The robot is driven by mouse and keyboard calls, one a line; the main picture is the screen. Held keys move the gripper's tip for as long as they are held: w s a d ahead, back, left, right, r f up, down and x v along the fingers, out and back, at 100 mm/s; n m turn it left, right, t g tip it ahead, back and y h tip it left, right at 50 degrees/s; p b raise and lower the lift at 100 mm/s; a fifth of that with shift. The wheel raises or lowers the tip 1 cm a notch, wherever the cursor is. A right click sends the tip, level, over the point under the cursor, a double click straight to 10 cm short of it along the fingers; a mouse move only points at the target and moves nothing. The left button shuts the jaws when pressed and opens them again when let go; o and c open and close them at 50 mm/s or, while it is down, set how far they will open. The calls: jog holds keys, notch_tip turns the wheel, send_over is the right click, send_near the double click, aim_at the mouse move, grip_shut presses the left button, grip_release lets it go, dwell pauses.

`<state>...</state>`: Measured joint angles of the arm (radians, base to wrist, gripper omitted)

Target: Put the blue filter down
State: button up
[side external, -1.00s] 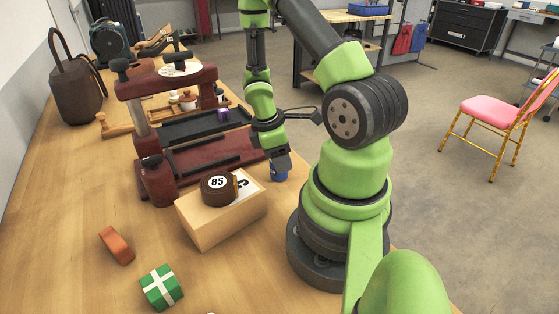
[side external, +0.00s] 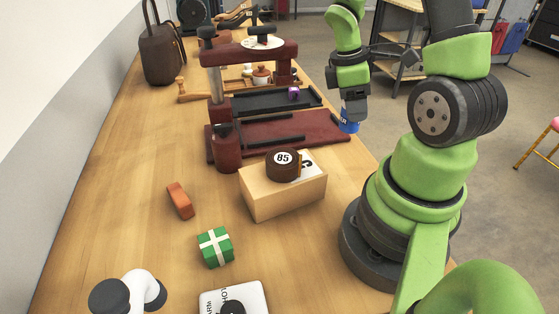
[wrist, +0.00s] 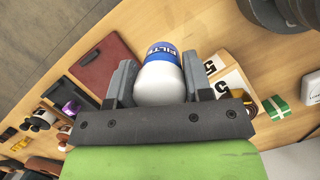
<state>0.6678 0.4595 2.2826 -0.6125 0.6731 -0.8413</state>
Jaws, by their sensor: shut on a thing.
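The blue filter (side external: 349,122) is a blue can with a white label band. In the wrist view the filter (wrist: 163,58) shows its blue end with the letters "FILT" and a large rounded white part between the fingers. My gripper (side external: 351,112) points down and is shut on it, one finger on each side; the fingers also show in the wrist view (wrist: 160,82). In the side view the filter appears in front of the right end of the dark red press base, by the table's right edge. I cannot tell whether its bottom touches anything.
The dark red press (side external: 285,138) stands left of my gripper, with a black tray (side external: 265,103) on it. A wooden block (side external: 290,198) carries a dark round "85" piece (side external: 283,166). A green gift box (side external: 215,247) and orange block (side external: 180,201) lie nearer.

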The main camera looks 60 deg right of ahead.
jog(key=shift+w+a+r, duration=0.1)
jog(key=shift+w+r, duration=0.05)
jog(key=shift+w, duration=0.15)
jog(key=w+a+r+m+y, duration=0.15)
jog(key=w+a+m, duration=0.35)
jog(key=w+a, duration=0.5)
jog(key=w+a+r+m+y, duration=0.15)
jog(key=w+a+m, duration=0.35)
jog(key=w+a, duration=0.5)
jog(key=w+a+f+m+t, duration=0.1)
jog(key=a+f+m+t, duration=0.1)
jog(key=a+m, duration=0.9)
jog(key=a+f+m+t, duration=0.15)
jog(key=a+m, duration=0.55)
jog(key=a, duration=0.9)
jog(key=shift+t+y, duration=0.35)
jog(key=shift+y, duration=0.05)
notch_tip(320, 180, down, 9)
jog(key=shift+w+f, duration=0.1)
jog(key=shift+f, duration=0.1)
